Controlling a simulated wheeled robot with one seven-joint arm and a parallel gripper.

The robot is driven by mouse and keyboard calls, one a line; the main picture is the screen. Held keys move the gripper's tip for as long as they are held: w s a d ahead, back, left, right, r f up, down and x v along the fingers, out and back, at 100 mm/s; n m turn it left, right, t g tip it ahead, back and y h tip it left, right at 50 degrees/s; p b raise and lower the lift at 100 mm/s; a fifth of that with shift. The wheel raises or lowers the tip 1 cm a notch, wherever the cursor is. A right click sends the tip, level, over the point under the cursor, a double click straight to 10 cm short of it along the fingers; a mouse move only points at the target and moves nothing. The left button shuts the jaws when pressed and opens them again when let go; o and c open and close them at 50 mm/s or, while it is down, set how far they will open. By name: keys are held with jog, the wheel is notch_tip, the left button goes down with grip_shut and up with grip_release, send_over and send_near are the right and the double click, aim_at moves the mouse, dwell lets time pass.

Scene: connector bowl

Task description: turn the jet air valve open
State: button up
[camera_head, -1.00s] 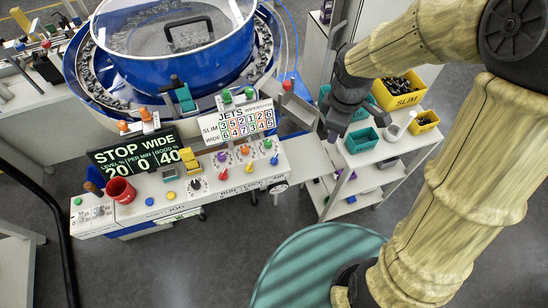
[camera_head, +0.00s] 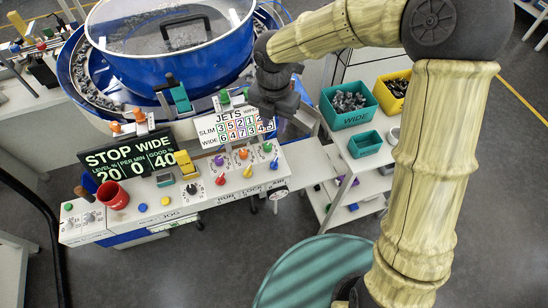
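The control panel (camera_head: 178,207) of the bowl machine carries several coloured knobs (camera_head: 247,171) at its right end, below the JETS board (camera_head: 210,143). A round white piece (camera_head: 279,193) with dark markings hangs at the panel's front right edge; I cannot tell whether it is the jet air valve. My dark gripper (camera_head: 279,127) hangs pointing down at the right edge of the JETS board, above and behind the panel's right end. It covers part of the board. Its fingers are too dark and small to tell open from shut.
The blue bowl (camera_head: 165,75) with a clear lid stands behind the panel. A shelf cart at right holds a teal WIDE bin (camera_head: 347,106), a small teal bin (camera_head: 364,143) and a yellow bin (camera_head: 397,88). A red cup (camera_head: 113,195) stands at the panel's left.

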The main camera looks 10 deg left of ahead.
aim_at(274, 161)
notch_tip(274, 161, down, 17)
jog(key=shift+f, duration=0.2)
dwell(0.5)
jog(key=shift+c, duration=0.4)
grip_shut()
